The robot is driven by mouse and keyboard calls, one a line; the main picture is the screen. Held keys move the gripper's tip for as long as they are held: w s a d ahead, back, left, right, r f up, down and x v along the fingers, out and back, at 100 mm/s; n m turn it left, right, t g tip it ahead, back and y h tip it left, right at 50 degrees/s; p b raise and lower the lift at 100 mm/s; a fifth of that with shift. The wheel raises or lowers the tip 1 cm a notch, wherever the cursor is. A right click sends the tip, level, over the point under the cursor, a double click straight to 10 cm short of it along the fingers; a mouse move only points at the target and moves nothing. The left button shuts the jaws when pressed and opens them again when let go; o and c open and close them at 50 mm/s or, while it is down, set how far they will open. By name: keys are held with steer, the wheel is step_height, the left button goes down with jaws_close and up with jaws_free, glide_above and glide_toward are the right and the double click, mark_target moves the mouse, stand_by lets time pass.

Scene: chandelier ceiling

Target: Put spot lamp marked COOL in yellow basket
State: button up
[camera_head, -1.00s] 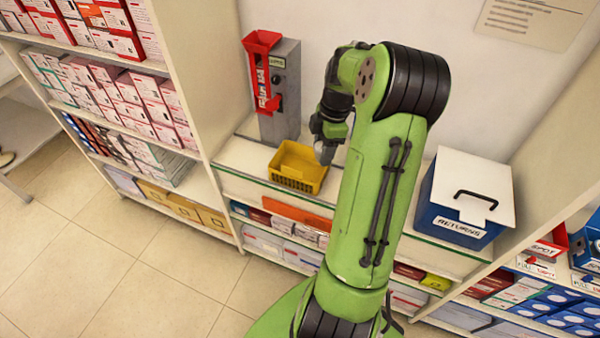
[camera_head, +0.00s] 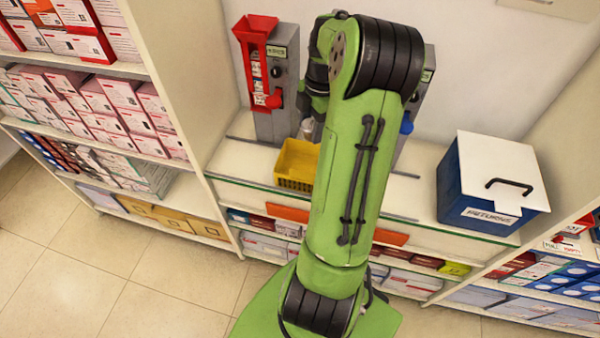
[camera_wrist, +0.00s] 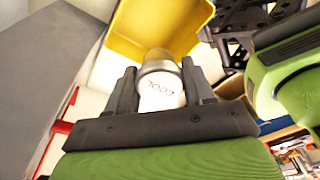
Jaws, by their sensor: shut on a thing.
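The yellow basket (camera_wrist: 150,28) shows just beyond the lamp in the wrist view. In the head view the basket (camera_head: 294,168) stands on the counter, partly covered on its right by my arm. The lamp (camera_head: 308,126) shows as a small pale shape above the basket's back edge. Whether it is over the basket's opening is hard to tell.
A grey dispenser with a red chute (camera_head: 258,60) stands behind the basket. A second grey unit is mostly hidden behind my arm. A blue RETURNS box with a white lid (camera_head: 492,185) stands on the right of the counter (camera_head: 408,200). Stocked shelves (camera_head: 100,110) rise at left.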

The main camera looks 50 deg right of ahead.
steer(key=b, duration=0.5)
glide_above(308, 165)
steer(key=s+a, duration=0.2)
step_height(308, 165, down, 6)
steer(key=f+b, duration=0.3)
steer(key=f, duration=0.7)
steer(key=shift+a+f+b, duration=0.1)
steer(key=shift+a+b, duration=0.1)
steer(key=shift+b, duration=0.1)
